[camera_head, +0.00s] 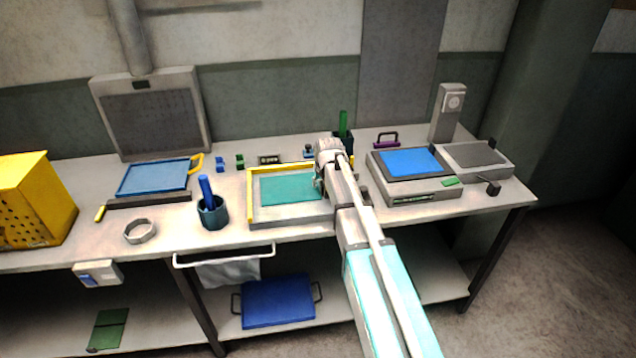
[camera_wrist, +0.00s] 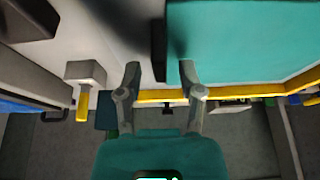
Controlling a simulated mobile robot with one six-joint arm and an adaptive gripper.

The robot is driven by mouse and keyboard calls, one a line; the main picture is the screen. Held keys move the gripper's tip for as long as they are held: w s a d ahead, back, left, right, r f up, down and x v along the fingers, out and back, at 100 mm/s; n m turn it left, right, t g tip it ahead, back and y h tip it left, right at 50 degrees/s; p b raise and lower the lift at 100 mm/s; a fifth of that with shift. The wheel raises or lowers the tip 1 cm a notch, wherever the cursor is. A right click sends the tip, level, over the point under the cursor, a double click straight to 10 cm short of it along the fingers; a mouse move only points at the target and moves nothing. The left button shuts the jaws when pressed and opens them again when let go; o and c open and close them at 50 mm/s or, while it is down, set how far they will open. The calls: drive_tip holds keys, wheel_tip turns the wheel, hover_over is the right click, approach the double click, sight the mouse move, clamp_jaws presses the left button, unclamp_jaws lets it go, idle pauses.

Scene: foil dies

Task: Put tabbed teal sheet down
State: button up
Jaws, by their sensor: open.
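The teal sheet (camera_head: 288,189) lies flat inside a pale tray with yellow edges (camera_head: 262,218) in the middle of the bench. In the wrist view the sheet (camera_wrist: 240,42) fills the upper right, with a dark tab (camera_wrist: 159,52) on its left edge. My gripper (camera_head: 318,184) is at the right end of the sheet, partly hidden by my arm. In the wrist view my gripper (camera_wrist: 160,70) is open, its fingers spread to either side of the tab with gaps. The tray's right side is mostly hidden behind my arm.
Right of my arm stands a grey machine with a blue plate (camera_head: 412,162). A blue framed panel (camera_head: 153,177) and a yellow crate (camera_head: 34,202) are farther left. Small blocks line the back.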

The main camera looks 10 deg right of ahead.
drive_tip(key=p+v, duration=1)
drive_tip(key=v, duration=0.1)
drive_tip(key=shift+r, duration=0.15)
drive_tip(key=shift+s, duration=0.15)
idle(0.7)
drive_tip(key=s+f+g, duration=0.1)
drive_tip(key=s+g, duration=0.3)
drive_tip(key=s, duration=2.1)
drive_tip(key=shift+s+a+f, duration=0.2)
drive_tip(key=shift+s+f, duration=0.05)
